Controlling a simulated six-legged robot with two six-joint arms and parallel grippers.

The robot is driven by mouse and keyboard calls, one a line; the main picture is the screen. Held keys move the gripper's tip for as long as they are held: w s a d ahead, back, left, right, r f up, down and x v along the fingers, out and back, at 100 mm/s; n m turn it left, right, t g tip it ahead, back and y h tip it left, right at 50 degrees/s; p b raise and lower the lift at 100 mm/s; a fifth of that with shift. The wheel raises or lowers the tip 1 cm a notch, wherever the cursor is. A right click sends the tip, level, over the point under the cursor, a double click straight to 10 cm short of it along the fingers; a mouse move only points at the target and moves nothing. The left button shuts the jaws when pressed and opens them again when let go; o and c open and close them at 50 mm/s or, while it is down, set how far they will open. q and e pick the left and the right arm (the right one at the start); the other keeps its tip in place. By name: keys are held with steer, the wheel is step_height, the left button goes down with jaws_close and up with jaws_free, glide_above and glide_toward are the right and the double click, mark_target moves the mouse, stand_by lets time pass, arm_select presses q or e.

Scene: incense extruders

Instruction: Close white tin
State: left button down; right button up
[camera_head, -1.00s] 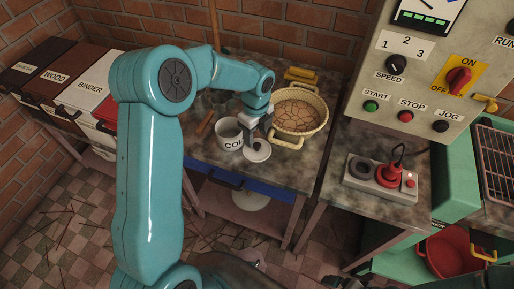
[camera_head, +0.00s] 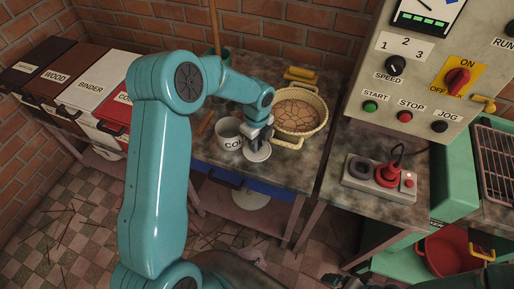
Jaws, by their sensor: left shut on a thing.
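The white tin (camera_head: 228,134) stands upright on the stone-topped table, with dark letters starting "COL" on its side. Its top is open. A round white lid (camera_head: 257,153) is just to the right of the tin, apart from its mouth. My left gripper (camera_head: 257,142) is above the lid and shut on it, seemingly by its raised middle. My gripper and wrist hide part of the lid and the tin's right side. I cannot tell whether the lid touches the tabletop. My right gripper is not in view.
A wicker basket (camera_head: 299,111) with yellow handles stands close behind and right of the lid. A yellow object (camera_head: 300,75) lies behind it. A wooden stick rises at the back. Labelled bins (camera_head: 85,85) stand left; a control panel (camera_head: 440,70) stands right.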

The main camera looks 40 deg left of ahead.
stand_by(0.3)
arm_select(q)
steer(key=shift+r, duration=0.55)
step_height(320, 180, up, 2)
steer(key=shift+r+b, duration=0.15)
steer(key=shift+b, duration=0.2)
steer(key=s+d+b, duration=0.3)
steer(key=s+d, duration=0.1)
steer(key=s, duration=1.3)
steer(key=shift+s+b, duration=0.3)
steer(key=shift+b, duration=0.1)
steer(key=shift+w+d, duration=0.1)
steer(key=shift+w, duration=0.05)
